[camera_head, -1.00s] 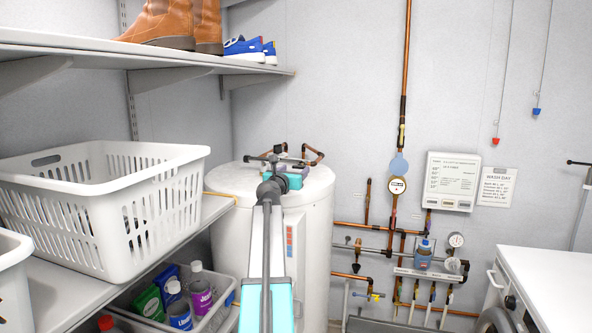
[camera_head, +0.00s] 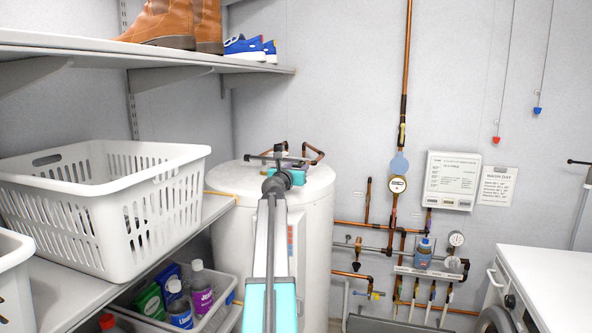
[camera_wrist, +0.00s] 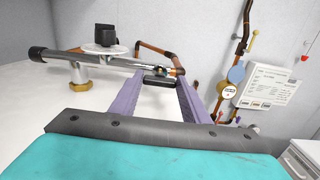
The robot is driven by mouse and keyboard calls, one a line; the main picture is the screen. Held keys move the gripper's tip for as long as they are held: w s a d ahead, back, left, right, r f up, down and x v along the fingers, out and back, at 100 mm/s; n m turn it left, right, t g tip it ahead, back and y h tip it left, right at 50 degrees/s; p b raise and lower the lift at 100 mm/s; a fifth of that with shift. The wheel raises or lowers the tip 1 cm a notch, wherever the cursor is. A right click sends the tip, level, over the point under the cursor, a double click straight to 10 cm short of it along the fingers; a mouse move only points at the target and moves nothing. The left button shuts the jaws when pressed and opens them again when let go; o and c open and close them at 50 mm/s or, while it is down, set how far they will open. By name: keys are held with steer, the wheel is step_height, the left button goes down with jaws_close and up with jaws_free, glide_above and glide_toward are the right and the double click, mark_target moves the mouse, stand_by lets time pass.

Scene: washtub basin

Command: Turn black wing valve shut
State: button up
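My gripper (camera_head: 284,166) is over the top of the white water heater (camera_head: 315,222) in the head view, mostly hidden behind my own arm. In the wrist view my gripper (camera_wrist: 160,78) shows two lavender fingers standing apart. A small black piece (camera_wrist: 159,82), which looks like the black wing valve, shows between the fingertips by the copper pipe. I cannot tell whether the fingers touch it. Its wing angle is not clear. In the head view the valve cannot be made out behind the arm.
A metal pipe with a dark end (camera_wrist: 80,55) and a black-capped fitting (camera_wrist: 105,35) are left of the fingers. A bent copper pipe (camera_head: 316,155) rises from the heater top. A white basket (camera_head: 100,205) stands on the left shelf. Wall pipes and gauges are at right.

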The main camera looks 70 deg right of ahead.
steer(key=shift+c, duration=1.4)
steer(key=shift+a+f, duration=0.1)
steer(key=shift+a, duration=0.3)
steer(key=shift+d+r, duration=0.15)
steer(key=shift+r, duration=0.15)
steer(key=shift+s+d+m, duration=0.1)
steer(key=shift+d+m, duration=0.15)
steer(key=shift+m, duration=0.05)
steer(key=m+b, duration=0.2)
steer(key=m, duration=0.3)
steer(key=shift+s+f, duration=0.1)
steer(key=shift+f, duration=0.05)
steer(key=m+b, duration=0.3)
steer(key=m, duration=0.2)
steer(key=shift+s+f+b, duration=0.1)
steer(key=shift+f+b, duration=0.05)
steer(key=shift+b, duration=0.25)
steer(key=shift+m+b, duration=1.3)
steer(key=shift+m, duration=0.8)
